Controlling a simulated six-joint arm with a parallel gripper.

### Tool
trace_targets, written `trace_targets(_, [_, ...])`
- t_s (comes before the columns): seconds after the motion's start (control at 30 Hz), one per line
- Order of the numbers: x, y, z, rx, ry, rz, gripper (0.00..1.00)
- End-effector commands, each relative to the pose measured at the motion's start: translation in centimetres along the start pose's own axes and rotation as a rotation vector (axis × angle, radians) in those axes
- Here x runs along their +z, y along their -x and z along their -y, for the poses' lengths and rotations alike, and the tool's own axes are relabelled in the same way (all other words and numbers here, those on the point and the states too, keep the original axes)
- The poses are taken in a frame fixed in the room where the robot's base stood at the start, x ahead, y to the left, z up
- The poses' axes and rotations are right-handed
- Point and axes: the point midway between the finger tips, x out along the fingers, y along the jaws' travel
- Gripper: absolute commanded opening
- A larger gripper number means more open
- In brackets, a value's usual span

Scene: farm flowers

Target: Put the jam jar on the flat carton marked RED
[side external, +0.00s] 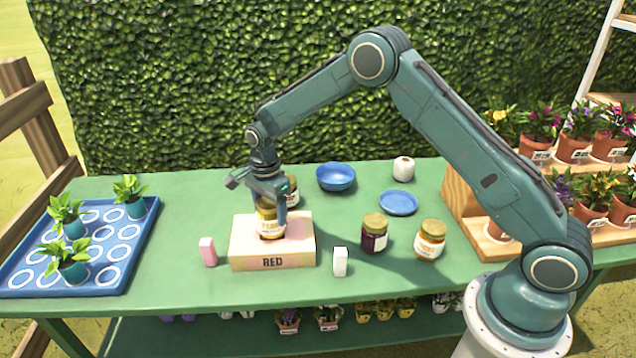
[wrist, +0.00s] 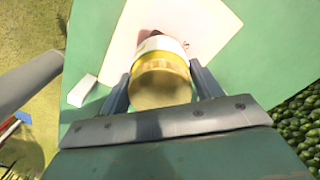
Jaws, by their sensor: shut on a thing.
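The flat carton marked RED (side external: 272,262) lies on the green table, its pale top also in the wrist view (wrist: 122,38). My gripper (side external: 270,207) is over it, shut on a yellow-looking jar (side external: 270,228) with a gold lid and pale label. The wrist view shows the held jar (wrist: 160,82) between my two fingers. The jar is upright on the carton top or just above it; I cannot tell which. Its label is not readable. A dark purple jar with a gold lid (side external: 375,237) stands right of the carton.
An orange jar (side external: 430,243) stands farther right, and another jar (side external: 292,190) is partly hidden behind my gripper. A pink block (side external: 208,252) and white block (side external: 340,262) flank the carton. A blue bowl (side external: 336,177) and plate (side external: 398,202) are behind. A blue plant tray (side external: 28,280) is left.

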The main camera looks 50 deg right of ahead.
Motion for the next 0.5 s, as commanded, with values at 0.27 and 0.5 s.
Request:
trace_targets(0.27, [0.0, 0.07, 0.08, -0.003, 0.0, 0.0, 0.26])
trace_targets(0.5, [0.0, -0.29, 0.02, -0.001, 0.0, 0.0, 0.8])
